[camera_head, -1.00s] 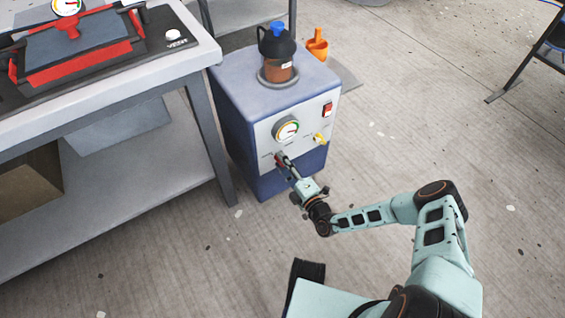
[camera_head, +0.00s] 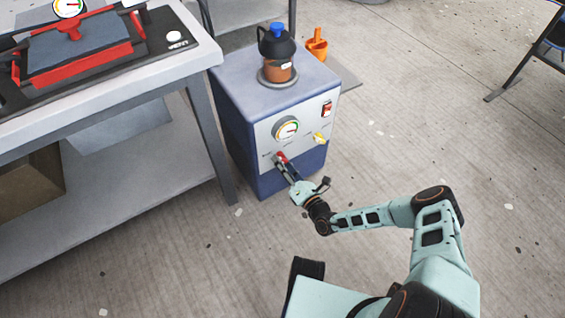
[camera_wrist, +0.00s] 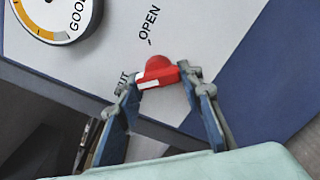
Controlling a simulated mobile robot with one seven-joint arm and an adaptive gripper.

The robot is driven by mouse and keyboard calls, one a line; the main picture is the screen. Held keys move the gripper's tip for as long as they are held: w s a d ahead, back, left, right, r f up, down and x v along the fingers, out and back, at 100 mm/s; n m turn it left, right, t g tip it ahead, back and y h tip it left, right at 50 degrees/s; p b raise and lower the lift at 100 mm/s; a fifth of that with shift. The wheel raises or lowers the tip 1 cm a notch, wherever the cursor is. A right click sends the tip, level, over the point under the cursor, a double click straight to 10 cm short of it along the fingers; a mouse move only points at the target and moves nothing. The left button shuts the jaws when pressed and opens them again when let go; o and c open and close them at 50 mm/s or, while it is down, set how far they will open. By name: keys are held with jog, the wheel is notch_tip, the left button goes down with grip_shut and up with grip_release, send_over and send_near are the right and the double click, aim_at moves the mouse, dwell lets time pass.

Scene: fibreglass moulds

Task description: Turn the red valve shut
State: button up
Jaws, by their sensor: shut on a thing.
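The red valve (camera_head: 281,156) is a small knob low on the front panel of the blue-grey cabinet (camera_head: 229,110). In the wrist view the red valve (camera_wrist: 161,68) has a white mark on its bar, and the bar lies across between my fingertips. The word OPEN is printed above it on the panel. A partly covered label ending in "UT" is at its left, by my left finger. My gripper (camera_head: 283,166) is shut on the valve; it also shows in the wrist view (camera_wrist: 160,87). My fingers hide part of the panel below the valve.
A round gauge (camera_head: 286,129) is above the valve; its GOOD zone shows in the wrist view. A yellow knob (camera_head: 319,138) and red switch (camera_head: 327,109) are to the right. A dark-lidded jar (camera_head: 278,70) stands on top.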

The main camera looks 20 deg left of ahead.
jog(key=shift+w+n, duration=0.15)
jog(key=shift+n, duration=0.25)
jog(key=o, duration=1.2)
